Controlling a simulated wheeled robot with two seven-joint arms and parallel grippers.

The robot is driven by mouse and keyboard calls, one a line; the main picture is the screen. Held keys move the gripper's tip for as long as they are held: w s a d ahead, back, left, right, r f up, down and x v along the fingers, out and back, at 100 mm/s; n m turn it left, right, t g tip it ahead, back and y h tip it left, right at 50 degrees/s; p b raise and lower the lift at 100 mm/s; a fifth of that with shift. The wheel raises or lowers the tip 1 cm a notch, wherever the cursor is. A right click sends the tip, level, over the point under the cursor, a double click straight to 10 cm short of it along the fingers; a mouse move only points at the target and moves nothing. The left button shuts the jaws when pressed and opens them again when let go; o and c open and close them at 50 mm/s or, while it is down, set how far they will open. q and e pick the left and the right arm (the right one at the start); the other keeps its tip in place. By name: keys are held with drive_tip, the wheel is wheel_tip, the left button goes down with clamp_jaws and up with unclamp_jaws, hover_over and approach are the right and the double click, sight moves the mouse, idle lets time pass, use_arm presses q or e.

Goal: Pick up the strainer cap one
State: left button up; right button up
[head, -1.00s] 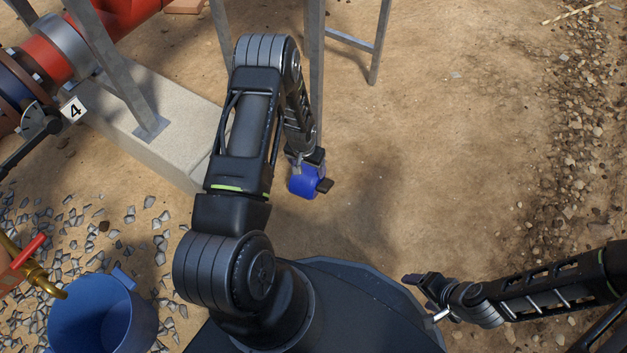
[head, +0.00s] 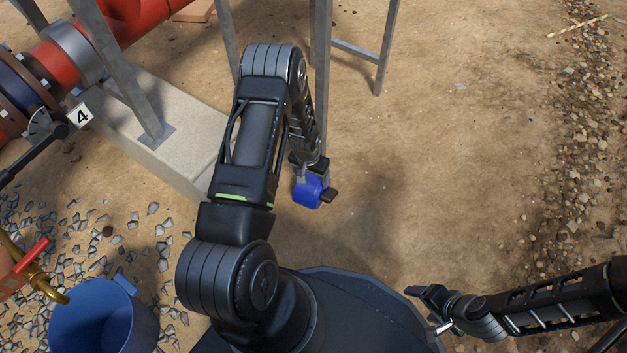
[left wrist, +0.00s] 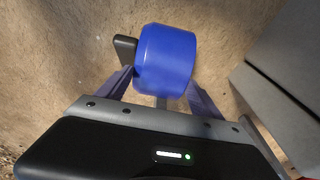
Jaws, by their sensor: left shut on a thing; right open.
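The blue round strainer cap (head: 309,190) is held in my left gripper (head: 314,180), above the sandy ground. In the left wrist view the cap (left wrist: 166,60) sits between the two fingers of my left gripper (left wrist: 160,82), which are shut on it. My right gripper (head: 424,296) is at the lower right, apart from the cap, open and empty.
A concrete block (head: 180,150) with grey steel legs stands left of my left gripper. A red pipe (head: 125,25) runs at the upper left. A blue bucket (head: 105,325) and a brass tap (head: 35,275) are at the lower left. Open sand lies to the right.

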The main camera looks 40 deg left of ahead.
use_arm(q)
wheel_tip(320, 180, up, 10)
drive_tip(key=p, duration=0.3)
drive_tip(key=shift+p, duration=0.35)
use_arm(e)
drive_tip(key=r, duration=0.4)
drive_tip(key=shift+s+r, duration=0.1)
drive_tip(key=shift+s, duration=0.3)
use_arm(q)
drive_tip(key=shift+f, duration=0.1)
